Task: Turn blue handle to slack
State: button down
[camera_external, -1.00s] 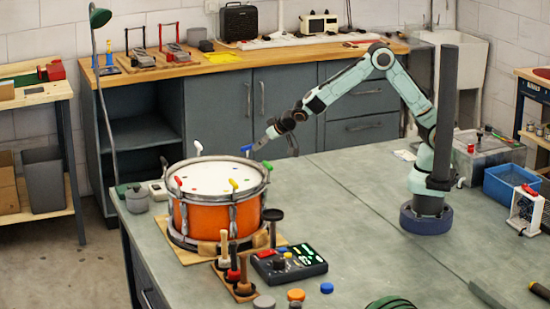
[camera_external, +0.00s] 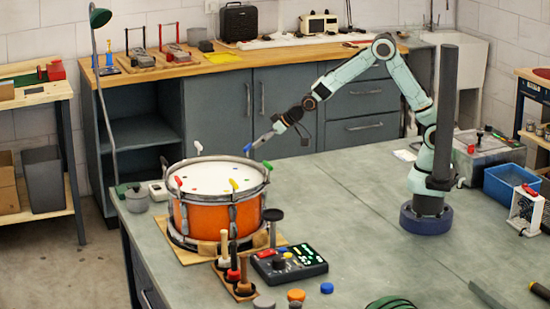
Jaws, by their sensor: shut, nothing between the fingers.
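The orange drum (camera_external: 200,217) stands on a wooden board on the bench, its white head facing up. Coloured handles stand around its rim. The blue handle (camera_external: 247,148) is at the far right of the rim. My gripper (camera_external: 257,143) reaches in from the right, pointing down and left, with its shut tips just beside the blue handle. I cannot tell whether they touch it. The handle's exact turn is too small to read.
Near the blue handle stand the green handle (camera_external: 267,164) and the white handle (camera_external: 198,146). The yellow handle (camera_external: 233,184) and red handle (camera_external: 178,181) are nearer the front. A control box (camera_external: 290,263) and mallets stand in front of the drum.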

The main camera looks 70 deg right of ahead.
jog(key=w+n+g+y, duration=0.1)
jog(key=n+g+y, duration=0.1)
jog(key=n, duration=0.1)
jog(key=w+n+g+y, duration=0.1)
jog(key=n+g+y, duration=0.1)
jog(key=n, duration=0.2)
jog(key=w+d+n+g+y, duration=0.1)
jog(key=n+g+y, duration=0.1)
jog(key=n, duration=0.2)
jog(key=shift+d+y, duration=0.1)
jog(key=shift+y, duration=0.3)
dwell(0.8)
jog(key=shift+w+a, duration=0.25)
jog(key=shift+w, duration=0.45)
dwell(1.4)
jog(key=shift+w+a, duration=0.15)
jog(key=shift+w, duration=0.05)
jog(key=shift+w+a, duration=0.45)
jog(key=shift+a, duration=0.1)
dwell(2.8)
